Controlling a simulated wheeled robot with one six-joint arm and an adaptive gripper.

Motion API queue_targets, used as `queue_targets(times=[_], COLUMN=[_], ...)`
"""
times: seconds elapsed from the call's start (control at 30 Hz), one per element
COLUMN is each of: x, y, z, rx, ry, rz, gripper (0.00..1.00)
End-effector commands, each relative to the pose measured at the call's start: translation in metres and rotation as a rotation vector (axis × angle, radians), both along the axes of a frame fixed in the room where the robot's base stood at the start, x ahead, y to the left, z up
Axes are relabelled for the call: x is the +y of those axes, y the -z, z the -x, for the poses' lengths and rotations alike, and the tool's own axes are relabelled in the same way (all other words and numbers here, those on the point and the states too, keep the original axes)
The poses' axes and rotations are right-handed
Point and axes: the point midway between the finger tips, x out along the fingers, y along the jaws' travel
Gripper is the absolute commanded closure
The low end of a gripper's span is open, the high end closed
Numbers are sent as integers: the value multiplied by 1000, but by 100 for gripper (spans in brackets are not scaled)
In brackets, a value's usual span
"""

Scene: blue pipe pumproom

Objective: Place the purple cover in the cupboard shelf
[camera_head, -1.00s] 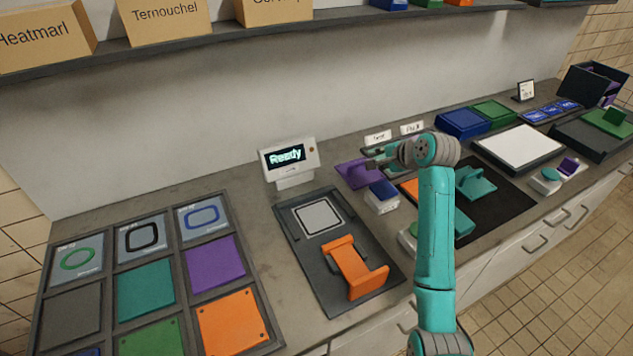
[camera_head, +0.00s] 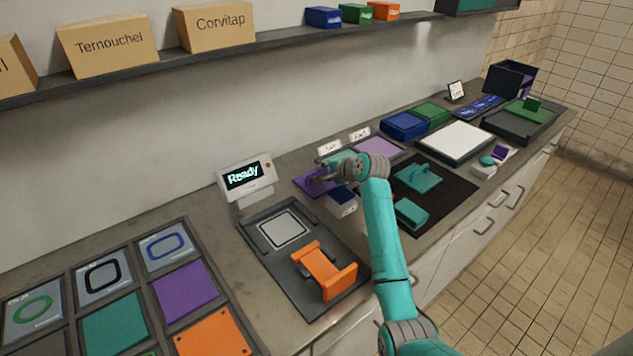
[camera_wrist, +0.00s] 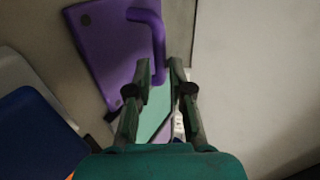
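The purple cover (camera_head: 309,184) is a flat plate with a raised bar handle, low over or on the counter behind a small white box with a blue top. It also shows in the wrist view (camera_wrist: 103,48), where its handle runs down between my fingers. My gripper (camera_head: 329,179), also in the wrist view (camera_wrist: 159,75), is drawn in close around that handle and appears shut on it. Whether the cover is clear of the counter cannot be told. I cannot clearly identify the cupboard; a dark and teal unit (camera_head: 481,5) is cut off at the top edge.
A wall shelf (camera_head: 240,56) carries cardboard boxes and small colored boxes. The "Ready" display (camera_head: 245,177) and a dark fixture with an orange bracket (camera_head: 325,270) stand left of my arm. Teal parts (camera_head: 417,177) lie on a black mat to the right. Open floor lies right.

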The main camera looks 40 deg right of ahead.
Motion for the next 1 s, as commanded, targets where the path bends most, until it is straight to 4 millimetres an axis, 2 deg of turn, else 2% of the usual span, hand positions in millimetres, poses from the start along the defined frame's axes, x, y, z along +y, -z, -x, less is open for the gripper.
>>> queue_targets(times=[0.23, 0.57, 0.63, 0.67, 1.0], x=[1, 1, 1, 1, 1], y=[18, 21, 21, 21, 20], z=[-27, -31, -31, -31, -31], rx=[0, 0, 0, 0, -2], ry=[-1, -1, -1, -1, 0], rz=[-1, 1, 1, 1, 1], gripper=[80, 80, 97, 100, 100])
